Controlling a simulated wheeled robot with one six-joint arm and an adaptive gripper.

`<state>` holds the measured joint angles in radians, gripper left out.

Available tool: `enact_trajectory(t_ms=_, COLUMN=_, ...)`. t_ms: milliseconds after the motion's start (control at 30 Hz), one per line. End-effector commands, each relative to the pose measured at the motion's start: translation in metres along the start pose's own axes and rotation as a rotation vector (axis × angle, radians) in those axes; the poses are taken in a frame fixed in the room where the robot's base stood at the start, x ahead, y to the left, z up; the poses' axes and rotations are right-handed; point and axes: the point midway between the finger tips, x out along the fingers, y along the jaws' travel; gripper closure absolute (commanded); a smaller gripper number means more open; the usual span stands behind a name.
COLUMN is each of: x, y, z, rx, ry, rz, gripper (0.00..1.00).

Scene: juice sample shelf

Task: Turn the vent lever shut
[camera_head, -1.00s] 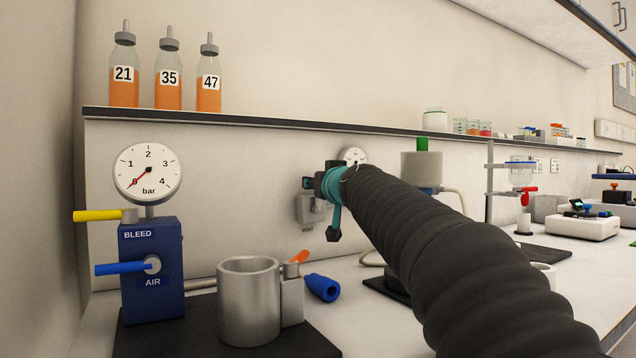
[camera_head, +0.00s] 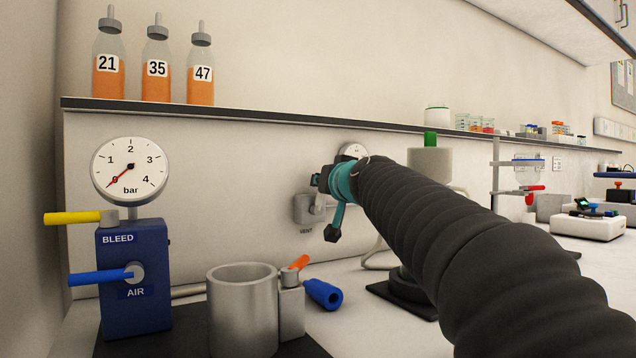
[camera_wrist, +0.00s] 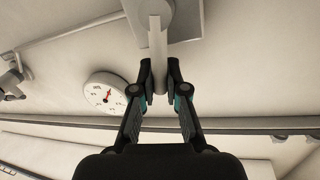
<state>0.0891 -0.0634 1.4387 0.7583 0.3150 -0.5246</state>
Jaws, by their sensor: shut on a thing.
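The vent fitting is a grey box (camera_head: 304,208) on the back wall, with a VENT label under it. In the wrist view its pale grey lever (camera_wrist: 157,42) runs from the mounting plate (camera_wrist: 187,22) at the top down between my fingertips. My gripper (camera_wrist: 160,77) is shut on the lever's end, one dark finger on each side. In the head view my gripper (camera_head: 325,180) is at the wall in front of the fitting, and its wrist and arm hide part of the lever and the fingertips.
A small gauge (camera_head: 352,151) is on the wall close by; it also shows in the wrist view (camera_wrist: 105,92). The shelf edge (camera_head: 250,116) runs above. A metal cup (camera_head: 242,310), blue AIR lever (camera_head: 98,278) and yellow BLEED lever (camera_head: 72,218) stand at left.

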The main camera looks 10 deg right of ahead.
Motion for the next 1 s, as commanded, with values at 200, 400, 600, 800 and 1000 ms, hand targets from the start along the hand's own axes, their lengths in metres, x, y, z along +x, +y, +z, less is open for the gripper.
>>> enact_trajectory(t_ms=200, x=-0.005, y=0.013, z=0.001, rx=0.182, ry=-0.036, rz=0.006, gripper=1.00)
enact_trajectory(t_ms=400, x=-0.004, y=0.024, z=0.003, rx=0.340, ry=-0.066, rz=0.009, gripper=1.00)
enact_trajectory(t_ms=600, x=-0.003, y=0.031, z=0.006, rx=0.464, ry=-0.090, rz=0.010, gripper=1.00)
enact_trajectory(t_ms=800, x=-0.002, y=0.035, z=0.009, rx=0.542, ry=-0.105, rz=0.011, gripper=1.00)
enact_trajectory(t_ms=1000, x=-0.001, y=0.037, z=0.010, rx=0.575, ry=-0.111, rz=0.011, gripper=1.00)
